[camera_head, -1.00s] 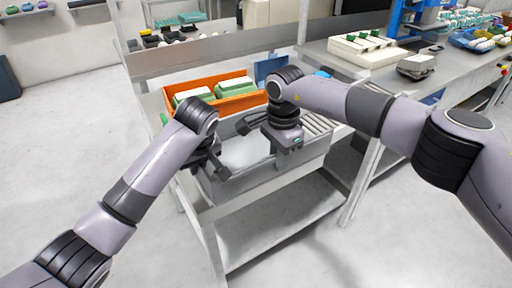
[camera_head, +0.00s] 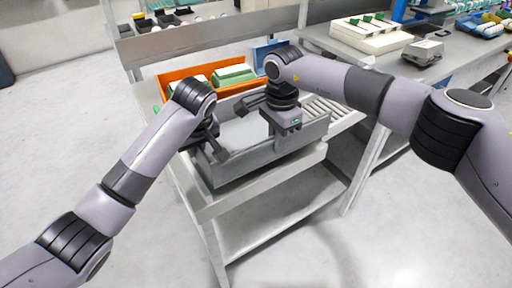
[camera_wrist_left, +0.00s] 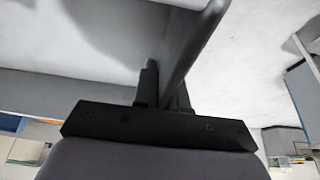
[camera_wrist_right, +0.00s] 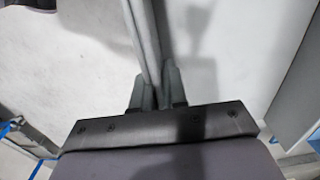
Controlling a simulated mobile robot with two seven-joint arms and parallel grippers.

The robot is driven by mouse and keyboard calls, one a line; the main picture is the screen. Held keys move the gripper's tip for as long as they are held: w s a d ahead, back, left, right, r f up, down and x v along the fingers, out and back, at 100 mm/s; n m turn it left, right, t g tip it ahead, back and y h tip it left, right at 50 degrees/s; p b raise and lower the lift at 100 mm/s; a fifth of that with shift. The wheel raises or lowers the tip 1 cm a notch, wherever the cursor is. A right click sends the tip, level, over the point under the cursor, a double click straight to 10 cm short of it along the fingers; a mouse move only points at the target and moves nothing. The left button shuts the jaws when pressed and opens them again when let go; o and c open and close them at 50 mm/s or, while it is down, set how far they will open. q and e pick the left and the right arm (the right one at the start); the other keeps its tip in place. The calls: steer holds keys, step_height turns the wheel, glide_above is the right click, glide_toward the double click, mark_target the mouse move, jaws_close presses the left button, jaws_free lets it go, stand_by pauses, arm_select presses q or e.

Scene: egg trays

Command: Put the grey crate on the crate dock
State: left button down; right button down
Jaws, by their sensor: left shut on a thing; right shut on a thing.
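The grey crate (camera_head: 262,167) is at the front of the bench in the head view, upright with its open top up. Its floor is partly hidden by my right wrist. My left gripper (camera_head: 212,148) is shut on its left end wall; the wall's rim runs between the fingers in the left wrist view (camera_wrist_left: 162,92). My right gripper (camera_head: 268,112) is shut on another wall, whose rim shows between the fingers in the right wrist view (camera_wrist_right: 153,88). I cannot tell whether the crate touches the surface below. I cannot make out the crate dock for certain.
An orange crate (camera_head: 170,96) with green and white cartons stands right behind the grey crate. Rollers (camera_head: 325,107) lie to its right. A lower shelf (camera_head: 275,215) is empty. The right-hand bench holds a cream tray (camera_head: 358,42) and a grey device (camera_head: 423,52).

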arm_select(q)
steer(key=shift+f, duration=0.1)
arm_select(e)
steer(key=shift+f, duration=0.1)
